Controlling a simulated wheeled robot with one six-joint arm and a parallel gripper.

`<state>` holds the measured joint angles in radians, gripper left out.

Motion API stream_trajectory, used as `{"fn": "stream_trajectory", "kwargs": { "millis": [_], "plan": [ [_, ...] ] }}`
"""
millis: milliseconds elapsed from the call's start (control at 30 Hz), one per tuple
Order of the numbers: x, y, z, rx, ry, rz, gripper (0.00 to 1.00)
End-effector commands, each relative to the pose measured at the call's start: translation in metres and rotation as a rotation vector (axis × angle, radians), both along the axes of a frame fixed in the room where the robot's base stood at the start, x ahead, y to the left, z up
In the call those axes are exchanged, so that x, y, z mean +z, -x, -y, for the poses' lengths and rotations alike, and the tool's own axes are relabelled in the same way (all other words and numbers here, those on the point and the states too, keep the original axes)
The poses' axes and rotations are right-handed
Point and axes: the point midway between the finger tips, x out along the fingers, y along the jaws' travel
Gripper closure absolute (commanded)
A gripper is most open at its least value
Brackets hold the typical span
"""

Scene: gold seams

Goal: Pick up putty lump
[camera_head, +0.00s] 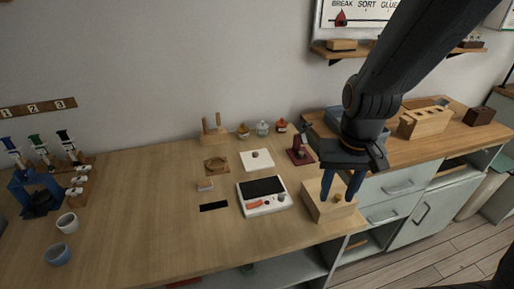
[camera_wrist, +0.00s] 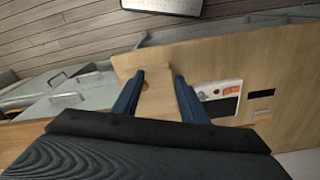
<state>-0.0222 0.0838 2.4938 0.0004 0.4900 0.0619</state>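A small ochre lump (camera_head: 338,198), which looks like the putty lump, sits on top of a pale wooden block (camera_head: 318,205) at the right front of the table. In the wrist view the lump (camera_wrist: 146,86) shows close to the left finger, partly hidden by it. My gripper (camera_head: 339,198) points down over the block with its two blue fingers apart and nothing held between them. In the wrist view my gripper (camera_wrist: 160,78) has the lump between its fingers, nearer the left one. I cannot tell whether the fingertips reach the lump's height.
A scale with a dark plate (camera_head: 264,187) stands left of the block. A white tile (camera_head: 257,160) with a small brown piece and a dark red stand (camera_head: 300,150) are behind. Cups (camera_head: 67,222) and a blue stand are far left. The table's left middle is clear.

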Motion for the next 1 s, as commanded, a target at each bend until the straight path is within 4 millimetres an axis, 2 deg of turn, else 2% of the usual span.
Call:
{"fn": "stream_trajectory", "kwargs": {
  "millis": [267, 400, 500, 600, 700, 833, 1000],
  "plan": [
    [0.008, -0.132, -0.049, -0.274, -0.02, -0.029, 0.61],
    [0.001, -0.197, -0.085, -0.44, -0.026, -0.045, 0.61],
    [-0.007, -0.235, -0.115, -0.551, -0.028, -0.055, 0.61],
    [-0.017, -0.264, -0.142, -0.649, -0.028, -0.063, 0.61],
    [-0.025, -0.284, -0.164, -0.726, -0.028, -0.068, 0.61],
    [-0.032, -0.298, -0.182, -0.787, -0.028, -0.07, 0.61],
    [-0.042, -0.302, -0.19, -0.812, -0.027, -0.073, 0.61]
  ]
}}
